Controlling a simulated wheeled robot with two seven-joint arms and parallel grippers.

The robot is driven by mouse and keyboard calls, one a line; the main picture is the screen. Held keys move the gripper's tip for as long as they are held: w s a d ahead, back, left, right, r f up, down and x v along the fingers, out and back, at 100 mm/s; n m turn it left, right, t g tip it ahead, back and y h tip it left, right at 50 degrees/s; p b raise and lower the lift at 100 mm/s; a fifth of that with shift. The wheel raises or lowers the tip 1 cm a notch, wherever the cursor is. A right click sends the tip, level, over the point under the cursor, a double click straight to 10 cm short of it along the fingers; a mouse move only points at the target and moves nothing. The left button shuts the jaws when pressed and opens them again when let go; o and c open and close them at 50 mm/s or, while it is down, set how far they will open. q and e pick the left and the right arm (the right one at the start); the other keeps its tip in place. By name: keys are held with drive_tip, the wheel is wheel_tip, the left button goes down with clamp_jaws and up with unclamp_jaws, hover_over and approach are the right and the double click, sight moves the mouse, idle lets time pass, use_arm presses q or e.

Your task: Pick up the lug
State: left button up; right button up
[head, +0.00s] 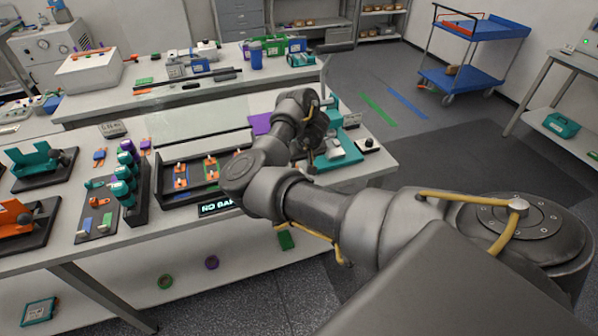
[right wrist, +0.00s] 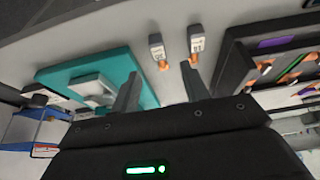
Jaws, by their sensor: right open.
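Two small grey pieces with white labels and copper-coloured ends stand out in the right wrist view, one on the left (right wrist: 157,48) and one on the right (right wrist: 194,40); they look like lugs, and the right label seems to read 01. Both lie on the pale bench top, beyond my right fingertips. My right gripper (right wrist: 160,80) is open, with nothing between its fingers. In the head view my right arm covers much of the area around this gripper, and I cannot make out the two pieces there. My left gripper is not in view.
A teal fixture (right wrist: 143,90) with a grey block lies left of the fingers in the wrist view. A dark tray (right wrist: 232,60) stands on the right. In the head view, a black tray (head: 166,196) with orange clips and a rack of teal cylinders (head: 124,178) stand left of my arm.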

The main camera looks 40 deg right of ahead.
drive_tip(key=shift+w+d+f, duration=0.1)
drive_tip(key=shift+w+f, duration=0.1)
drive_tip(key=shift+f, duration=0.3)
drive_tip(key=b+x, duration=0.2)
drive_tip(key=x, duration=0.2)
drive_tip(key=shift+s+f, duration=0.1)
drive_tip(key=shift+f, duration=0.15)
drive_tip(key=shift+w+d+f+b, duration=0.1)
drive_tip(key=shift+w+f+b, duration=0.15)
drive_tip(key=shift+f+b, duration=0.1)
drive_tip(key=shift+s+r, duration=0.1)
clamp_jaws()
drive_tip(key=shift+r, duration=0.1)
